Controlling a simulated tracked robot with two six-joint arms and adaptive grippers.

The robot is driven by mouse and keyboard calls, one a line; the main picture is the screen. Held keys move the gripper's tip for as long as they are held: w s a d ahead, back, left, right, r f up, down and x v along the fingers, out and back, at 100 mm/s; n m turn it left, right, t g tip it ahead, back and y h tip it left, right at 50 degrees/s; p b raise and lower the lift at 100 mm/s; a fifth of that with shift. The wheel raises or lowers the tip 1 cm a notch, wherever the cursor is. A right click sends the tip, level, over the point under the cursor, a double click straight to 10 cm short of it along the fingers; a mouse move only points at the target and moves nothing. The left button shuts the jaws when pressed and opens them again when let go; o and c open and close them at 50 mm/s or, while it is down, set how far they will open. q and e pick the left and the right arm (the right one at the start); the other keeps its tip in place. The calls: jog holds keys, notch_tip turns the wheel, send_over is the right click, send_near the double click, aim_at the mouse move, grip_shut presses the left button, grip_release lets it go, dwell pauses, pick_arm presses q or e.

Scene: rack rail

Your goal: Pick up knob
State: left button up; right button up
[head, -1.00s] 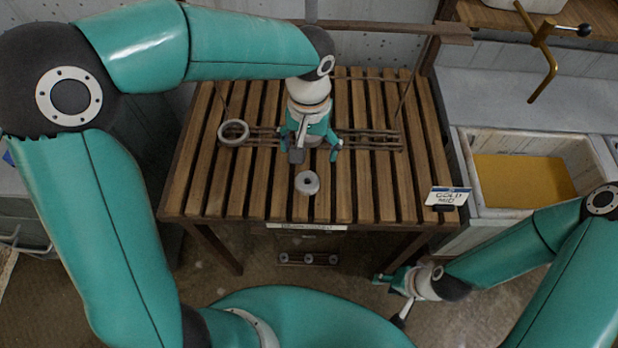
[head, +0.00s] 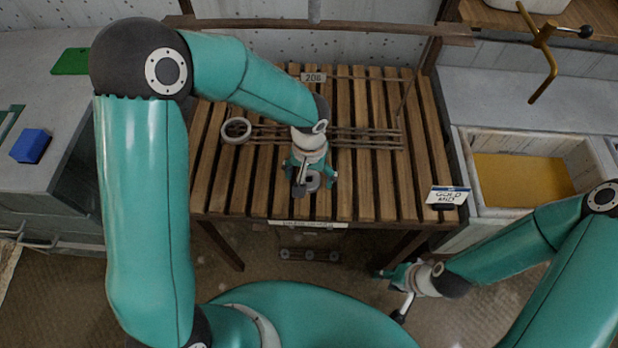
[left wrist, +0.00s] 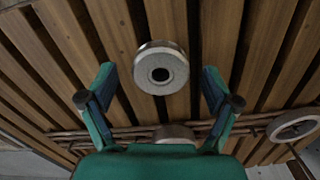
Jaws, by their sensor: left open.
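The knob looks like a grey round piece with a dark hole (head: 313,183), lying on the slatted wooden table near its front middle. In the left wrist view the knob (left wrist: 161,68) sits between the fingertips, with a gap on both sides. My left gripper (head: 314,181) is open above the knob and partly hides it in the head view. It also shows in the left wrist view (left wrist: 158,76), fingers spread and empty. My right gripper (head: 392,294) is low in front of the table, away from the knob; its fingers look spread and empty.
A larger grey ring (head: 236,130) lies at the left end of the metal rails (head: 370,138) across the slatted table (head: 425,160). A label card (head: 448,196) stands at the front right corner. A bin with a yellow bottom (head: 525,180) is to the right; a blue block (head: 31,146) is far left.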

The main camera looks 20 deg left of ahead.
pick_arm(q)
jog(key=c, duration=1.3)
jog(key=shift+c, duration=0.2)
jog(key=shift+r, duration=0.15)
